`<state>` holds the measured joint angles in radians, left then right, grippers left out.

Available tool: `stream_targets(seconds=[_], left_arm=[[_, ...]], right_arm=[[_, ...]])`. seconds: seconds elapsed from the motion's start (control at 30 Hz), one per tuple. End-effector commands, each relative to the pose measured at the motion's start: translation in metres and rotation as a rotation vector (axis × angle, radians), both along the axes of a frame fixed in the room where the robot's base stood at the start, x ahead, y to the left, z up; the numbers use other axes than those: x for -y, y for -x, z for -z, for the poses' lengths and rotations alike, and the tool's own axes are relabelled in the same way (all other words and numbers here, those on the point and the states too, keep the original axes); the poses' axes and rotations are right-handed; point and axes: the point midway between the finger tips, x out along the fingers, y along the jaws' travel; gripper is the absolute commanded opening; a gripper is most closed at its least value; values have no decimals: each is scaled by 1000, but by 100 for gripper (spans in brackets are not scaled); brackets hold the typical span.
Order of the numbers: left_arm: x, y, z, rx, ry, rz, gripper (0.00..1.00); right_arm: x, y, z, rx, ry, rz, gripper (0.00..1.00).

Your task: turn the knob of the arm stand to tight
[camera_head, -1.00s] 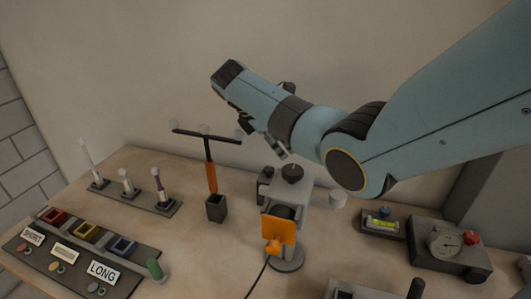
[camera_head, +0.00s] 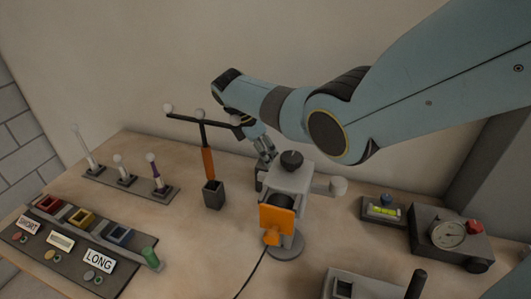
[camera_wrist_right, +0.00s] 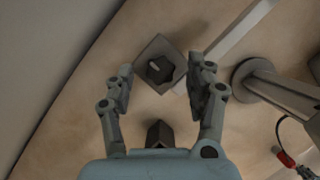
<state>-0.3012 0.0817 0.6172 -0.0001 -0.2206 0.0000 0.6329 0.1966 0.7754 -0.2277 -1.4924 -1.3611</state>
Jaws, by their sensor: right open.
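A dark knob (camera_wrist_right: 160,69) with a small pale mark sits on a square dark block (camera_wrist_right: 146,88) in the right wrist view. In the head view a dark block (camera_head: 260,181) stands behind the grey stand (camera_head: 291,180) and is partly hidden; it seems to be the same block. My right gripper (camera_head: 266,154) is pointing down above the dark block. In the wrist view its open fingers (camera_wrist_right: 163,76) are on either side of the dark knob, with no clear contact. My left gripper is out of view.
A T-shaped stand (camera_head: 208,162) with white balls is left of my gripper. A gauge box (camera_head: 447,235) and level (camera_head: 384,211) stand to the right. Coloured trays and a labelled panel (camera_head: 62,241) are at the left. A wall (camera_head: 120,70) rises behind the table.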

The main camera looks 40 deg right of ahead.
Motion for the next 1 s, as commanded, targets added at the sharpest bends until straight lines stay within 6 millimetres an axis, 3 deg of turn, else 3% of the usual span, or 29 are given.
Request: stream_targets(seconds=[0.33,0.73,1.0], left_arm=[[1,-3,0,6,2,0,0],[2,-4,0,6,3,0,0],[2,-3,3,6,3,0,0]], right_arm=[[2,1,4,0,0,1,54],[2,1,4,0,0,1,1],[2,0,4,1,0,28,0]])
